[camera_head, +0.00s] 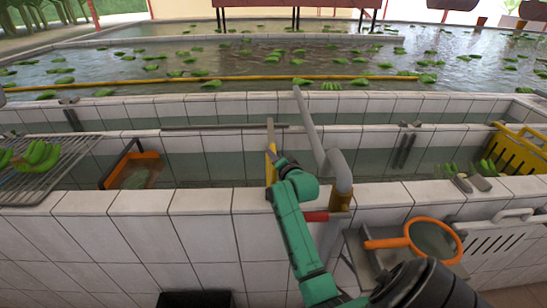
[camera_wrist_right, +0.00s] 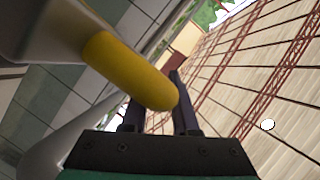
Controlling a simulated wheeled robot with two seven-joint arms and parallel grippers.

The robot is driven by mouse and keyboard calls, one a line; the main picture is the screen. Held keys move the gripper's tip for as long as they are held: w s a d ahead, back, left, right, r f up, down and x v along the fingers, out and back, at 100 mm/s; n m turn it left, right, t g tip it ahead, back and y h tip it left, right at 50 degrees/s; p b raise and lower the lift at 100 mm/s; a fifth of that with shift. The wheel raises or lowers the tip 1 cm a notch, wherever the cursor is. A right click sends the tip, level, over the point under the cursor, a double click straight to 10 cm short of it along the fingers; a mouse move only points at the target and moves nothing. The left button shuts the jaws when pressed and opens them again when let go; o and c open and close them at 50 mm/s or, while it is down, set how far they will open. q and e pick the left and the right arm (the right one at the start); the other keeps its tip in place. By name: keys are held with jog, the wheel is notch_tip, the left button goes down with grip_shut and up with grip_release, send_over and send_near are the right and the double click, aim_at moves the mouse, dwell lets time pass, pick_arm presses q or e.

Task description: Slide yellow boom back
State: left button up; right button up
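My right gripper (camera_head: 274,165) is at the end of the teal arm, over the near tiled wall, beside a small upright yellow piece (camera_head: 271,152). In the right wrist view, a yellow rounded bar end (camera_wrist_right: 140,75) hangs in front of the dark fingers of my right gripper (camera_wrist_right: 160,118) and partly hides them. The fingers stand apart with a gap between them. I cannot tell whether they touch the bar. My left gripper is not in view.
A grey pipe (camera_head: 311,125) rises just right of my gripper. An orange-rimmed net (camera_head: 432,240) and a white crate (camera_head: 505,240) are at right. A wire rack with green bananas (camera_head: 38,158) is at left. A yellow crate (camera_head: 520,150) stands at far right.

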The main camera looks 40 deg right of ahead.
grip_shut()
jog(key=shift+f, duration=0.1)
dwell(1.0)
